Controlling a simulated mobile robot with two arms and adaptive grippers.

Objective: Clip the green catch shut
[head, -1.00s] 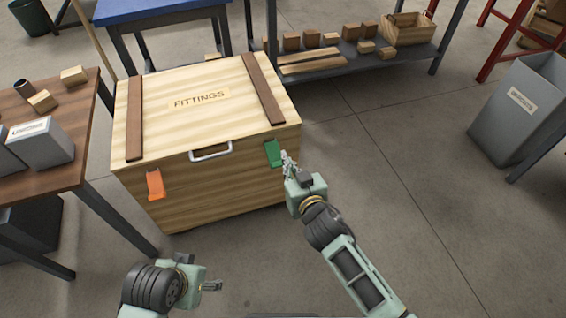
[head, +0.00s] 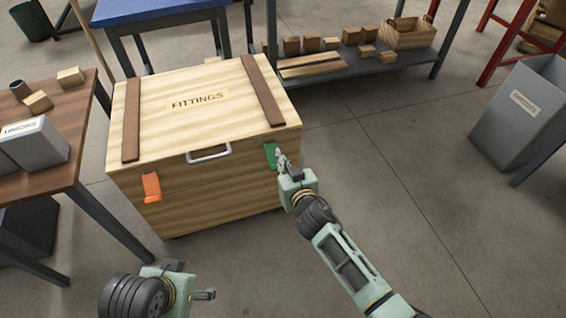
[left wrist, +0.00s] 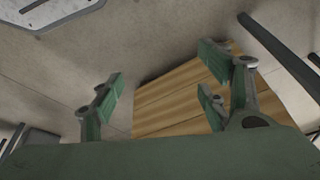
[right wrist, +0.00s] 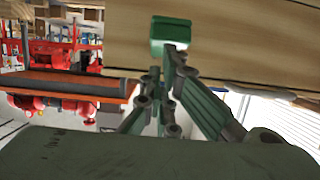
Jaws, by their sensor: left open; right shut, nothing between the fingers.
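The green catch (head: 270,156) hangs on the front right of the wooden FITTINGS crate (head: 215,205), just below the lid edge. My right gripper (head: 281,155) is shut and empty, with its fingertips at the catch's right side. In the right wrist view the green catch (right wrist: 170,33) is just beyond the closed fingertips (right wrist: 165,52); I cannot tell whether they touch. My left gripper (head: 207,294) is low in front of the crate, apart from it. In the left wrist view its fingers (left wrist: 160,85) are spread with nothing between them.
An orange catch (head: 151,187) is on the crate's front left, and a white handle (head: 209,154) is between the catches. A wooden table (head: 50,130) stands at left, a grey bin (head: 515,115) at right. Floor right of the crate is clear.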

